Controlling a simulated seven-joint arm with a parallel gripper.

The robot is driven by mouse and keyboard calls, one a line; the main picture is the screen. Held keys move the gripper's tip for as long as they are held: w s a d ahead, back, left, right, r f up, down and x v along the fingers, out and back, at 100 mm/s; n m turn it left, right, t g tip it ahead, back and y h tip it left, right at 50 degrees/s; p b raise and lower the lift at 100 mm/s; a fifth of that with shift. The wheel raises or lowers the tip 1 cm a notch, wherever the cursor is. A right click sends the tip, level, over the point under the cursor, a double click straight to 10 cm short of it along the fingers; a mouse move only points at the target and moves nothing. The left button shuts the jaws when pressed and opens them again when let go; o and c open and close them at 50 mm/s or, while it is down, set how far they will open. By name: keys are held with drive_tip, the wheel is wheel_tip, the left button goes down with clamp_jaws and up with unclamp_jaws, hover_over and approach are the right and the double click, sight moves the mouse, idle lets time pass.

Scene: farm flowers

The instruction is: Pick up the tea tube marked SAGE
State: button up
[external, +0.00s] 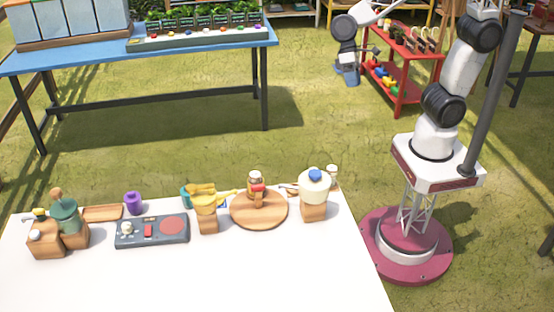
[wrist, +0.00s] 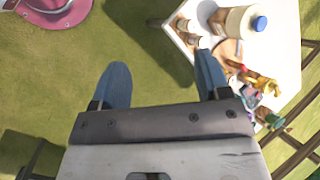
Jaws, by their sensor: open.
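No label reading SAGE can be made out in either view, so I cannot tell which item is the SAGE tube. Small jar-like items stand on the white table (external: 200,280), some on a round wooden board (external: 240,214). My gripper (external: 347,75) is in the air beyond the table, near a red cart in the external view. In the wrist view my gripper (wrist: 162,82) has its two blue fingers wide apart, with only grass between them. The table's corner shows beyond the right finger, with small jars (wrist: 187,25) at its edge.
The white table also holds a blue-capped container (external: 314,185), a dark scale-like panel (external: 152,232), a purple cup (external: 133,203) and yellow scoop-like items (external: 204,198). A red cart (external: 402,70) and a blue table (external: 70,60) stand behind. Open grass lies between.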

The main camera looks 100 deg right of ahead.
drive_tip(key=w+a+f+m+y, duration=0.2)
drive_tip(key=w, duration=0.3)
drive_tip(key=w+a+f+m+y, duration=0.1)
drive_tip(key=w+a+f+y, duration=0.1)
drive_tip(key=w, duration=0.4)
drive_tip(key=m+t+y, duration=0.4)
drive_tip(key=m+y, duration=0.4)
drive_tip(key=m, duration=0.3)
approach(255, 174)
drive_tip(key=a, duration=0.2)
drive_tip(key=shift+w+f, duration=0.15)
drive_tip(key=shift+w, duration=0.05)
drive_tip(key=shift+w+a, duration=0.15)
drive_tip(key=shift+a, duration=1.15)
drive_tip(key=shift+w+a, duration=0.2)
drive_tip(key=shift+a, duration=1.1)
drive_tip(key=shift+w+a, duration=0.15)
drive_tip(key=shift+a, duration=1.15)
